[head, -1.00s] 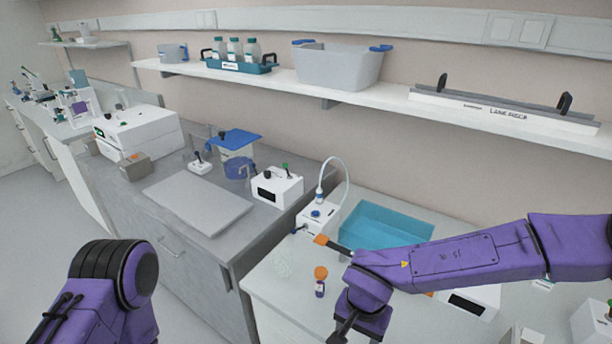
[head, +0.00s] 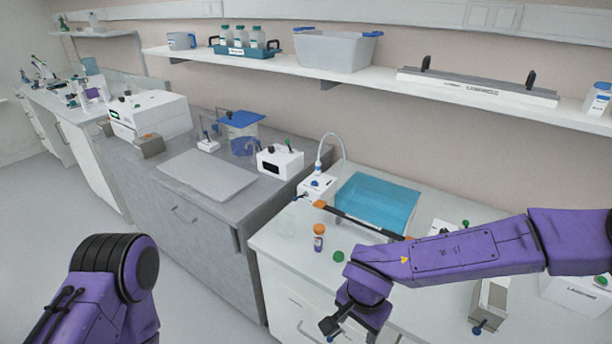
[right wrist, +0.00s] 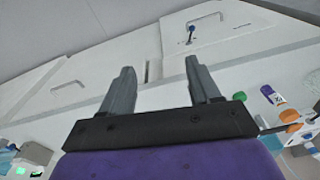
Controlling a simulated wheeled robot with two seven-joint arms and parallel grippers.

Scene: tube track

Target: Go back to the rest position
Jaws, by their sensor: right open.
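My right arm comes in from the right in the head view, in purple. Its gripper (head: 332,328) points down in front of the bench edge. In the right wrist view its two grey fingers (right wrist: 158,88) stand apart with nothing between them, facing the white cabinet front (right wrist: 130,50). My left arm shows at the lower left of the head view as a purple link with a black joint. Its gripper is outside the picture.
A small bottle with an orange cap (head: 319,238) and a green cap (head: 339,257) stand on the white bench near the right arm. A blue tray (head: 376,203) lies behind. A shelf (head: 375,80) runs above. The floor at the left is clear.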

